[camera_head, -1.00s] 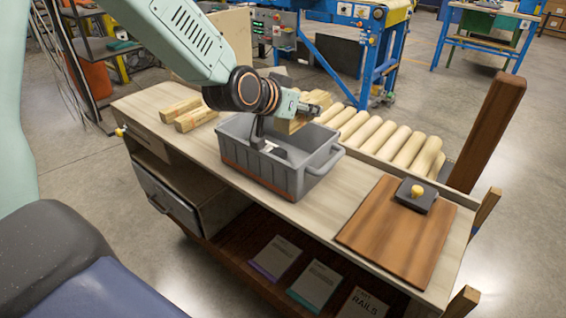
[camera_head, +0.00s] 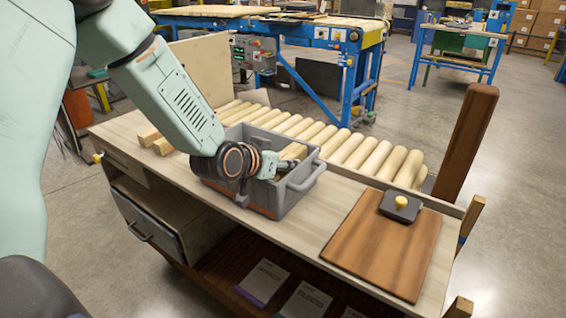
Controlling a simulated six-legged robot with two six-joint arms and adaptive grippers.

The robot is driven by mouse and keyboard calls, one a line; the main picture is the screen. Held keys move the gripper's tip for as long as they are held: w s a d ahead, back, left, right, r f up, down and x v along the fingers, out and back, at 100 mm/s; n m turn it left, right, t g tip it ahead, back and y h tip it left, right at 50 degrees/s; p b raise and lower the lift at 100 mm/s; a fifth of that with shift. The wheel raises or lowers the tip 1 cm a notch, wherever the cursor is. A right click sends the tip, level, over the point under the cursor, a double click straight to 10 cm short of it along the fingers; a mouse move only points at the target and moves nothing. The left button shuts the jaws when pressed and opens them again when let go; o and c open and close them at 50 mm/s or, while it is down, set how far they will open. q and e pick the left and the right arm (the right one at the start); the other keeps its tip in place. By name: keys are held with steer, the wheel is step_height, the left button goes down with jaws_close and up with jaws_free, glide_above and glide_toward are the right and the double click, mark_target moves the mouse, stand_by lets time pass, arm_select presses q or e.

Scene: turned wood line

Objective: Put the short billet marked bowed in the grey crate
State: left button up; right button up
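The grey crate (camera_head: 263,197) stands on the bench, left of the dark wooden board. My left gripper (camera_head: 287,165) is low inside the crate, near its right end. A short light-wood billet (camera_head: 293,151) shows just behind the gripper and sits partly below the crate's rim. The gripper appears shut on it, though the fingers are small and partly hidden. Any mark on the billet is too small to read. The crate's floor is hidden by its walls and my arm. My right gripper is out of view.
Light-wood billets (camera_head: 160,146) lie on the bench left of the crate, partly behind my arm. A row of pale rollers (camera_head: 345,146) runs behind the crate.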

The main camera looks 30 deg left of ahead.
arm_select(q)
steer(key=shift+a, duration=0.1)
steer(key=shift+s+d, duration=0.2)
steer(key=shift+d, duration=0.05)
steer(key=shift+w+a+f+b, duration=0.15)
steer(key=shift+f+b, duration=0.2)
steer(key=shift+f, duration=0.2)
steer(key=o, duration=1)
steer(key=shift+r, duration=0.15)
